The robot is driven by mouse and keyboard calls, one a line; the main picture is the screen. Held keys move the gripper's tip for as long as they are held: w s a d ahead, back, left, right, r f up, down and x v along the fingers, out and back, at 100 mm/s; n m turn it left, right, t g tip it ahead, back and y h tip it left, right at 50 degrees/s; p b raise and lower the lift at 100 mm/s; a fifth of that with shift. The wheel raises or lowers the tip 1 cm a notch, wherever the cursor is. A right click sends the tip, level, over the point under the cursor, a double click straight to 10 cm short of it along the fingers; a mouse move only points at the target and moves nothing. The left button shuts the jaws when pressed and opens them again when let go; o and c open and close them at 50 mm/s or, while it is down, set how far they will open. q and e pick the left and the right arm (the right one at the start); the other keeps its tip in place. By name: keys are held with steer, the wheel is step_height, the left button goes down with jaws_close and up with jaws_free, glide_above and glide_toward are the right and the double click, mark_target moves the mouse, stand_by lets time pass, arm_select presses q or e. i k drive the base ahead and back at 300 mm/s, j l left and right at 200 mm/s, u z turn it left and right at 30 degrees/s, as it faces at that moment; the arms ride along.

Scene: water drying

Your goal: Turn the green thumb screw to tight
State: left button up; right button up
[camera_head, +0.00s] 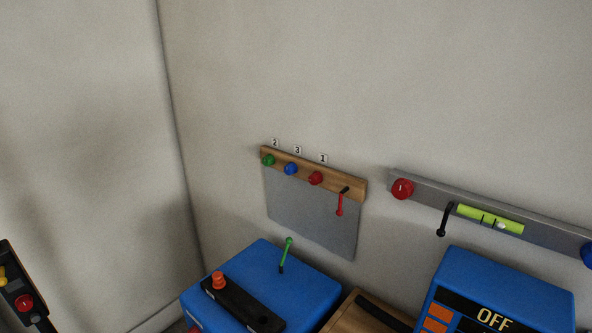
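A small round green knob (269,160) sits at the left end of a wooden strip (333,181) on the wall, under a label "2". It looks like the green thumb screw, but how tight it is cannot be told. A blue knob (291,169) under "3" and a red knob (316,178) under "1" sit to its right. A green lever (287,252) also stands up from the blue box (313,283) below. Neither of my grippers is in view.
A grey plate (307,219) hangs below the strip, with a red lever (340,204) at right. A grey rail (560,232) carries a red knob (402,189), a black lever (444,219) and a level (490,219). A blue unit (508,272) reads OFF. A black panel (21,285) is at left.

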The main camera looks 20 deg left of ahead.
mark_target(268, 160)
steer(key=j+u, duration=0.2)
steer(key=j, duration=1.75)
